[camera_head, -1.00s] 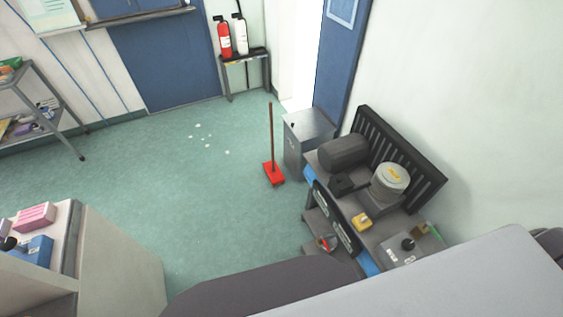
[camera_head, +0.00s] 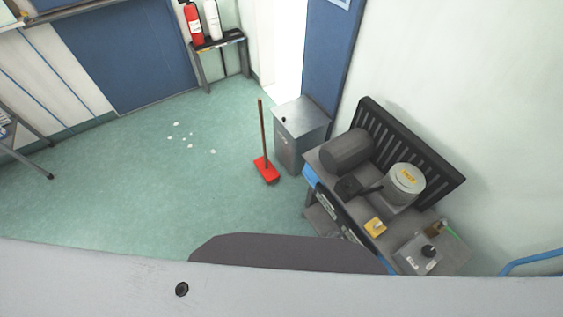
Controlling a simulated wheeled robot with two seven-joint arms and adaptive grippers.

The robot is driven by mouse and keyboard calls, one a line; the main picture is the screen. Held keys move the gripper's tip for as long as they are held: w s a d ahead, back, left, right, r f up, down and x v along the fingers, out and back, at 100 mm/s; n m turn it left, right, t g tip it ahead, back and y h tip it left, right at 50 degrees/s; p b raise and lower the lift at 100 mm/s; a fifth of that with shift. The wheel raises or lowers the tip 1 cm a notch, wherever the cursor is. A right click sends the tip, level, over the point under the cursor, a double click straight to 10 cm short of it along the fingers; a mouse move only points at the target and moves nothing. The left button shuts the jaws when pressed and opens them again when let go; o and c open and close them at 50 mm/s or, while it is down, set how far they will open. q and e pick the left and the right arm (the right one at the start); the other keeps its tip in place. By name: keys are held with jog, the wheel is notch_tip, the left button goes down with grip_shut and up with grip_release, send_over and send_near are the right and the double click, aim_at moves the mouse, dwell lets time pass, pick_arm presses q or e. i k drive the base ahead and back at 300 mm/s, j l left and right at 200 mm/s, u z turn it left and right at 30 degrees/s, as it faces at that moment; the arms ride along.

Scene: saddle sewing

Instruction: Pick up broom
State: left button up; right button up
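The broom stands upright on the green floor, with a red head (camera_head: 266,170) on the floor and a thin brown handle (camera_head: 262,130) pointing up. It is just left of a grey metal bin and apart from it. Neither of my grippers shows in the head view. A wide light grey surface and a dark rounded shape fill the bottom of the view and hide the floor close to me.
The grey bin (camera_head: 301,128) and a workbench with a motor (camera_head: 345,150) stand right of the broom. White scraps (camera_head: 186,138) lie on the open floor to its left. Fire extinguishers (camera_head: 194,24) stand on a small table at the back. A shelf leg shows at far left.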

aim_at(266, 168)
jog(key=i+j+z, duration=0.4)
jog(key=j+z, duration=0.15)
jog(key=i+j+z, duration=0.25)
jog(key=j+z, duration=0.25)
jog(key=j, duration=0.2)
